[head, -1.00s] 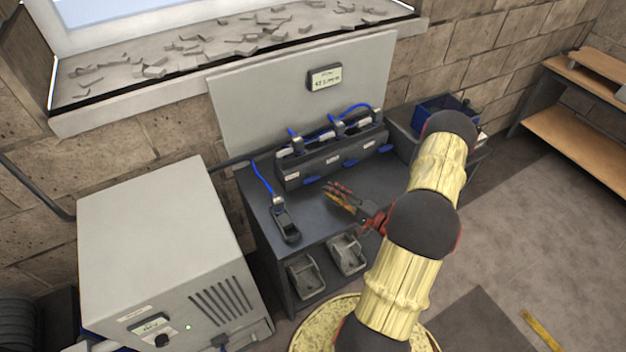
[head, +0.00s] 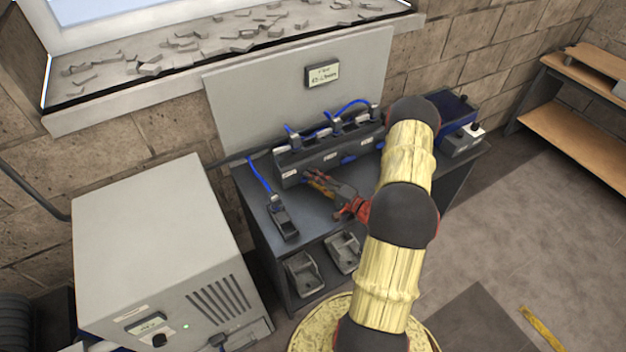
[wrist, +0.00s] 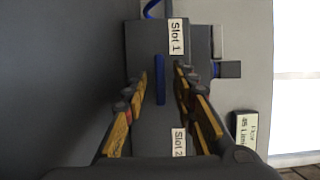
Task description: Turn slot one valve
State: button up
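The dark slot rack (head: 318,155) stands at the back of the workbench, with white labels along its front. In the wrist view the "Slot 1" label (wrist: 175,37) shows beside the rack's upper part. The slot one valve (wrist: 160,80) is a narrow blue lever, standing lengthwise in that picture. My gripper (wrist: 161,84) is open, with its yellow-padded fingers on either side of the lever; a gap shows on both sides. In the head view my gripper (head: 314,181) is at the rack's left front and hides the slot one lever.
A black device with a blue cable (head: 282,218) lies on the bench left of my gripper. Grey trays (head: 302,272) sit below. A blue bin (head: 455,110) is at the right end. A large grey cabinet (head: 150,235) stands at the left. A panel (head: 290,85) rises behind.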

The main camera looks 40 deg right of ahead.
jog(key=shift+c, duration=1.2)
jog(key=c, duration=0.4)
grip_shut()
jog(key=n+g+p, duration=0.1)
jog(key=n+p, duration=0.1)
jog(key=n, duration=0.1)
jog(key=shift+r, duration=0.2)
jog(key=n+g+h, duration=0.1)
jog(key=n, duration=0.1)
jog(key=n+p, duration=0.1)
jog(key=shift+a+n+g+h+p, duration=0.15)
jog(key=shift+n+g+h+p, duration=0.15)
jog(key=shift+n+g+h, duration=0.1)
jog(key=n+g+h, duration=0.1)
jog(key=n, duration=0.2)
jog(key=shift+a+h, duration=0.1)
jog(key=shift+h, duration=0.3)
jog(key=n+g+h+b, duration=0.1)
jog(key=n+h+b, duration=0.1)
jog(key=n+b, duration=0.1)
jog(key=shift+a, duration=0.1)
jog(key=shift+n, duration=0.4)
